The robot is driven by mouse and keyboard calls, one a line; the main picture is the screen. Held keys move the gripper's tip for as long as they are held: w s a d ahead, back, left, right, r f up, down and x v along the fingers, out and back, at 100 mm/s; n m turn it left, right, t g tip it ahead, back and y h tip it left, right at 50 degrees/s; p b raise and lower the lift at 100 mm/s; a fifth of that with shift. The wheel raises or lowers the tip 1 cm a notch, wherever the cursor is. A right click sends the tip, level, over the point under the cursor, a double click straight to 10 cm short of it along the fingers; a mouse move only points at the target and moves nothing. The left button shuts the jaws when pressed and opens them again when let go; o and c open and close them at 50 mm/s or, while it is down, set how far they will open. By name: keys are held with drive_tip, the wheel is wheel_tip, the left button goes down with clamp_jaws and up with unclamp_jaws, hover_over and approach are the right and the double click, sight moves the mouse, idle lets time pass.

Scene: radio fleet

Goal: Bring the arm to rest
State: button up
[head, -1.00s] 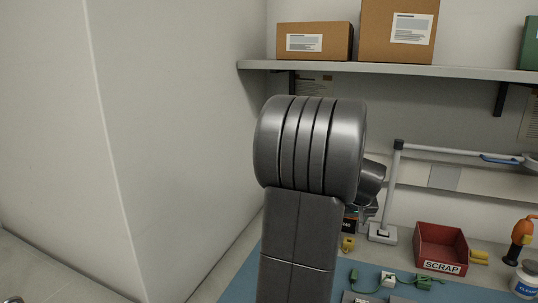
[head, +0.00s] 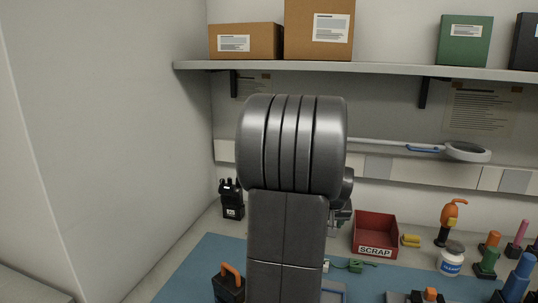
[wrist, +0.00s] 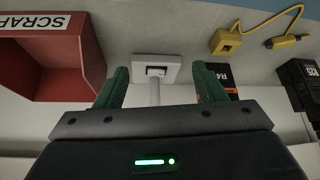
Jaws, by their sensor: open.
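My arm stands in the middle of the head view, with its dark grey column and ribbed joint in front of the bench. My gripper (wrist: 162,82) shows in the wrist view with its two green fingers well apart. I see nothing held between them. The white lamp foot (wrist: 156,70) shows beyond the gap between the fingers. In the head view the gripper is mostly hidden behind my arm.
The red SCRAP bin (head: 375,234) stands right of my arm, and at upper left in the wrist view (wrist: 50,60). A black radio (head: 231,199) stands at left. A shelf (head: 380,69) with boxes runs above. The blue mat (head: 195,275) has bare patches.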

wheel_tip(320, 180, down, 7)
drive_tip(key=shift+r+b, duration=0.1)
drive_tip(key=shift+b, duration=0.25)
drive_tip(key=shift+s+r, duration=0.1)
drive_tip(key=shift+s, duration=0.05)
